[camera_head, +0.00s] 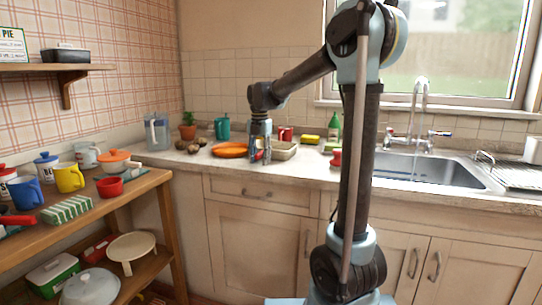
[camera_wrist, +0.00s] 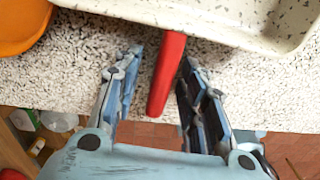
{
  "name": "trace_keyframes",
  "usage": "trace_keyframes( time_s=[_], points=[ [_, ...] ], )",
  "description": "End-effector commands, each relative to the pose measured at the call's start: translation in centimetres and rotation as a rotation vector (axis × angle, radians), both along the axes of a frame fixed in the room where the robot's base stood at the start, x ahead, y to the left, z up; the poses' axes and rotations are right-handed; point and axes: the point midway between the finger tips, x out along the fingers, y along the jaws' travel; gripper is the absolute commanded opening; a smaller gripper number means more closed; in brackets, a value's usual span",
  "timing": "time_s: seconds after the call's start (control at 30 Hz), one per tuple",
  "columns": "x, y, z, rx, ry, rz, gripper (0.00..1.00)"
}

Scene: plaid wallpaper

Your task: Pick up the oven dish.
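The oven dish, a pale speckled rectangular dish (camera_head: 285,151), sits on the counter just right of my gripper (camera_head: 260,160). In the wrist view the dish (camera_wrist: 235,15) fills the top right, with its near wall just beyond my fingertips. My gripper (camera_wrist: 161,58) is open, pointing down at the counter. A red bar (camera_wrist: 167,75) lies between the fingers, with space on both sides. It reaches the dish's edge; I cannot tell whether it is joined to the dish.
An orange plate (camera_head: 229,150) lies close left of my gripper. The sink (camera_head: 430,171) is to the right. The counter's front edge (camera_wrist: 270,128) is close below the fingers.

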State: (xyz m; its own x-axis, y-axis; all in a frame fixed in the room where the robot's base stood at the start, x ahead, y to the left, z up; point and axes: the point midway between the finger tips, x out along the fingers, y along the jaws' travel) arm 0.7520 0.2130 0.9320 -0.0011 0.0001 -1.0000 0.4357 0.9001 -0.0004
Motion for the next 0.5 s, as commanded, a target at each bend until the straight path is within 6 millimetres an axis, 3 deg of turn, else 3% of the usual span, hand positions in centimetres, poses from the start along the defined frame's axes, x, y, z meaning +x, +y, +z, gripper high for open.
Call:
trace_keyframes(
  time_s=[0.07,0.23,0.5],
  points=[
    [0.00,0.00,0.01,0.000,0.000,0.000,0.38],
    [0.00,-0.01,0.03,0.000,0.000,0.000,0.02],
    [0.00,-0.02,0.07,0.000,0.000,0.000,0.00]
  ],
)
